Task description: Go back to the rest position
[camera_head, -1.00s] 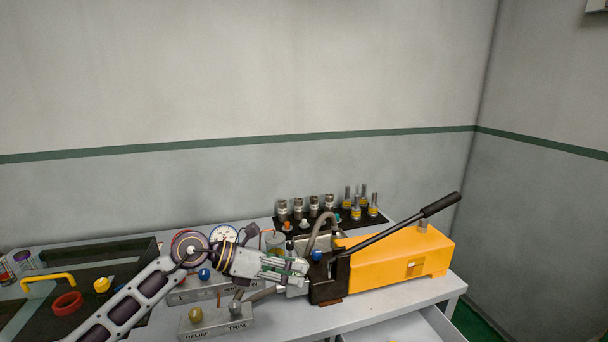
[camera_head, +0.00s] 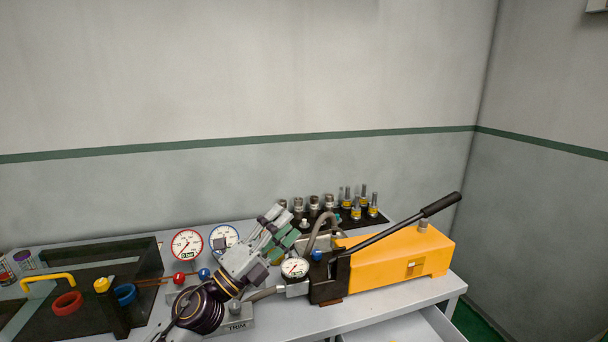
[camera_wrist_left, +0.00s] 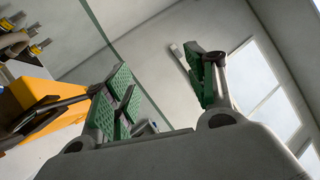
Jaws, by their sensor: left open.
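My left gripper (camera_head: 284,225) is raised above the workbench, left of the yellow pump, with its fingers pointing up and to the right. In the left wrist view its two green-padded fingers (camera_wrist_left: 165,95) stand wide apart with nothing between them. The yellow hand pump (camera_head: 395,262) sits on the right of the bench with its black lever (camera_head: 400,222) slanting up to the right. A small gauge (camera_head: 295,268) sits at the pump's left end, just below the gripper. My right gripper does not show in either view.
A rack of metal fittings (camera_head: 330,203) stands behind the gripper. Two dial gauges (camera_head: 187,245) and a block marked TRIM (camera_head: 238,324) are at left. An open drawer (camera_head: 425,328) juts out at front right. The air above is clear.

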